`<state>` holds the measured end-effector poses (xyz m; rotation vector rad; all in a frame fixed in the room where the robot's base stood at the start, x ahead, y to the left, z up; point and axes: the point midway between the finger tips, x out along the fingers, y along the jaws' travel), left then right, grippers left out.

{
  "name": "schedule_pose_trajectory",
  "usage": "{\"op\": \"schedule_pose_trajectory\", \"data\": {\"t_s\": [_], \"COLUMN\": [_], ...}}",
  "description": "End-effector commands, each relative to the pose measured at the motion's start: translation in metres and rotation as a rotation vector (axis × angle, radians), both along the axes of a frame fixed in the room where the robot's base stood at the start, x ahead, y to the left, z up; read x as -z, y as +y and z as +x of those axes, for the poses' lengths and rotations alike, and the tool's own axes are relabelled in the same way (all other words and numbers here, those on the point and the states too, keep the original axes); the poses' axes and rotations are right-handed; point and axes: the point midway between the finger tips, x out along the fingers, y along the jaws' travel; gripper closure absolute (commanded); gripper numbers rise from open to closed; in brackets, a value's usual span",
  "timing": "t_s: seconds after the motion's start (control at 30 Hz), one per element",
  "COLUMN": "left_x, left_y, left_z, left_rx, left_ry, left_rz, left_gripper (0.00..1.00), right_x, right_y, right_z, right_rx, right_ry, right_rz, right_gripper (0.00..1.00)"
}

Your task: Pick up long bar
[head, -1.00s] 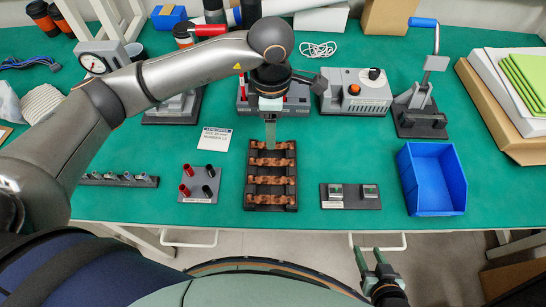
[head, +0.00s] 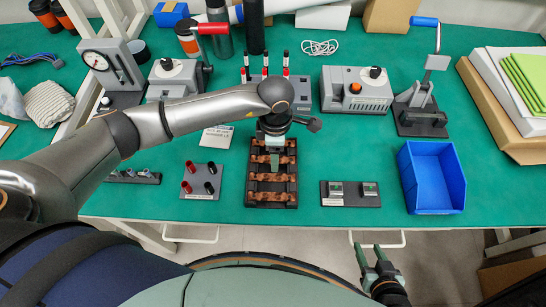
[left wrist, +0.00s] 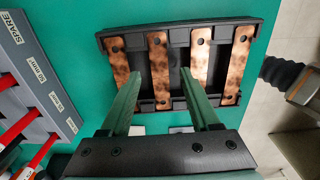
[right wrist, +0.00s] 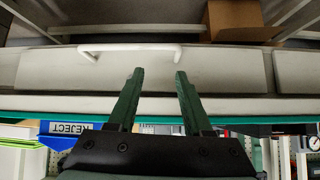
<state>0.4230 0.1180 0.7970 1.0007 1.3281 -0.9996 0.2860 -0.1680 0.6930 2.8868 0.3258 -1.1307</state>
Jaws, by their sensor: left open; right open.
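Several copper bars lie across a black rack (head: 251,203) on the green table, parallel to one another. In the left wrist view the bars include one near the left (left wrist: 121,68), two in the middle (left wrist: 159,66) (left wrist: 199,55) and one at the right (left wrist: 238,62). They look alike in length. My left gripper (left wrist: 158,78) is open above the rack, its fingers apart with nothing between them gripped. In the head view it (head: 274,163) hangs over the rack's middle. My right gripper (head: 367,252) is open and empty, in front of the table's edge.
A blue bin (head: 432,178) stands right of the rack. A small plate with two blocks (head: 350,194) and a board with red and black posts (head: 201,181) flank the rack. Grey devices stand behind, including a box with an orange knob (head: 356,90) and a lever press (head: 423,90).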

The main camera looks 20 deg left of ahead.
Motion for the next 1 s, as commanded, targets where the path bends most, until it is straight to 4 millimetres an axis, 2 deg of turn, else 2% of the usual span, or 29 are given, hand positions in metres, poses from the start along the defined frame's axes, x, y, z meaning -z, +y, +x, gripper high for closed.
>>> {"op": "schedule_pose_trajectory", "data": {"t_s": [0.97, 1.0], "left_x": [0.0044, 0.0044], "left_y": [0.0, 0.0], "left_z": [-0.0002, -0.0003], "left_rx": [0.0, 0.0], "left_ry": [0.001, 0.001], "left_rz": [0.0, 0.0], "left_gripper": [0.38, 0.4], "right_x": [0.007, 0.007], "right_y": [-0.0003, -0.0003], "right_z": [-0.0002, -0.0003], "right_rx": [0.0, 0.0], "right_ry": [0.001, 0.001], "right_rz": [0.0, 0.0], "right_gripper": [0.5, 0.5]}}
